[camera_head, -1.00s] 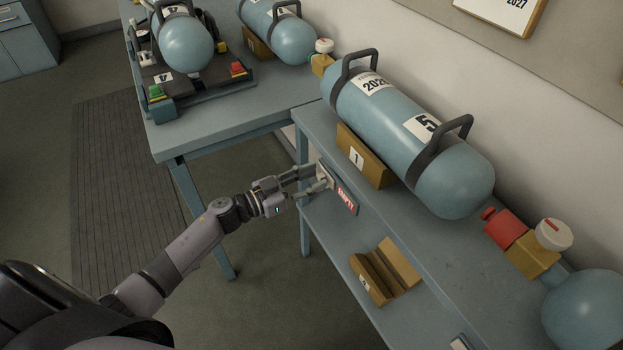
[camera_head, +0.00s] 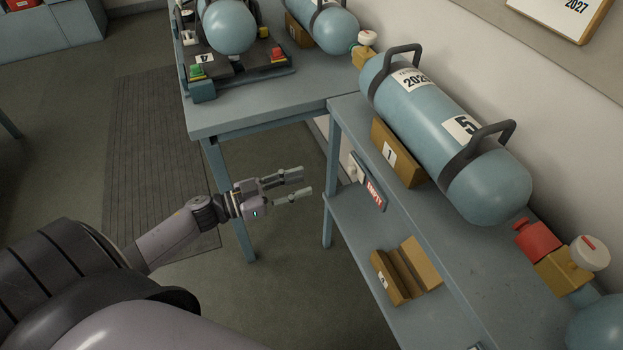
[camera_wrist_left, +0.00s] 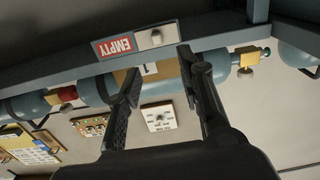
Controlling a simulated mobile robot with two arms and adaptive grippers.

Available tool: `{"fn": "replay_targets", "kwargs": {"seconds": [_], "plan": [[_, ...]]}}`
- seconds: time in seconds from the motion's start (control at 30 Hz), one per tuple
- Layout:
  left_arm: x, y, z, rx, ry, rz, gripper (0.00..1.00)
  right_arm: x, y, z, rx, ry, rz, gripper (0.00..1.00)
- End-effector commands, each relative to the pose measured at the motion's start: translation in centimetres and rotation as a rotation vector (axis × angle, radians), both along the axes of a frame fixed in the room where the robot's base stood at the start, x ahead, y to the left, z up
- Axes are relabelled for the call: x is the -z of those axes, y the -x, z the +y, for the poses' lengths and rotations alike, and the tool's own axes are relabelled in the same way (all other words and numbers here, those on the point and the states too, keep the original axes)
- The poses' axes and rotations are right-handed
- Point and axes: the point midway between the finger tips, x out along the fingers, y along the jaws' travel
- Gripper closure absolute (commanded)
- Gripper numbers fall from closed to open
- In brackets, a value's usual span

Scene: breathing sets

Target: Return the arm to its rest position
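My left gripper (camera_head: 306,182) is open and empty in the head view, in the air to the left of the shelf unit. Its two fingers point right, apart from each other, with a gap between them and the shelf edge. In the left wrist view both fingers (camera_wrist_left: 160,75) are spread with nothing between them. A red EMPTY sign (camera_head: 375,193) with a pale slider plate (camera_head: 355,170) is on the shelf's front edge; it also shows in the wrist view (camera_wrist_left: 115,46). My right gripper is not in view.
A blue cylinder marked 5 (camera_head: 430,120) lies on the shelf top (camera_head: 440,240). An empty wooden cradle (camera_head: 408,270) sits on the lower shelf. A blue table (camera_head: 250,110) with more cylinders stands at the back. Floor (camera_head: 270,270) is clear below the gripper.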

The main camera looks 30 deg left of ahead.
Motion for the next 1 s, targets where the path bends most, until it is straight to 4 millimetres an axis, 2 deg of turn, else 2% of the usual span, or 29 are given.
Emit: {"fn": "replay_targets", "kwargs": {"seconds": [0.57, 0.67, 0.77, 0.87, 0.9, 0.97, 1.0], "plan": [[0.0, 0.2, 0.2, 0.0, -0.001, -0.001, 0.65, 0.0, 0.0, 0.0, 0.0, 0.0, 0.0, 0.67], [0.9, 0.1, 0.6, -0.027, -0.001, 0.012, 0.65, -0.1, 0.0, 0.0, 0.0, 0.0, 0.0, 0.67], [4.2, 0.0, 2.0, -0.122, -0.013, 0.057, 0.65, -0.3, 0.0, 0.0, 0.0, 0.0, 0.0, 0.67], [10.0, 0.6, 4.1, -0.269, -0.05, 0.148, 0.65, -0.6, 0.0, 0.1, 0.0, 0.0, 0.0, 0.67], [12.9, 1.3, 4.8, -0.33, -0.074, 0.2, 0.65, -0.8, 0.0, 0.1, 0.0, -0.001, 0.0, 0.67], [17.2, 2.9, 5.6, -0.409, -0.117, 0.283, 0.65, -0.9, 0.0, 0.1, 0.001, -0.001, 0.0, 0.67], [20.0, 4.2, 6.0, -0.454, -0.147, 0.341, 0.65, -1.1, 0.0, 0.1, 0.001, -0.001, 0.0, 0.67]]}}
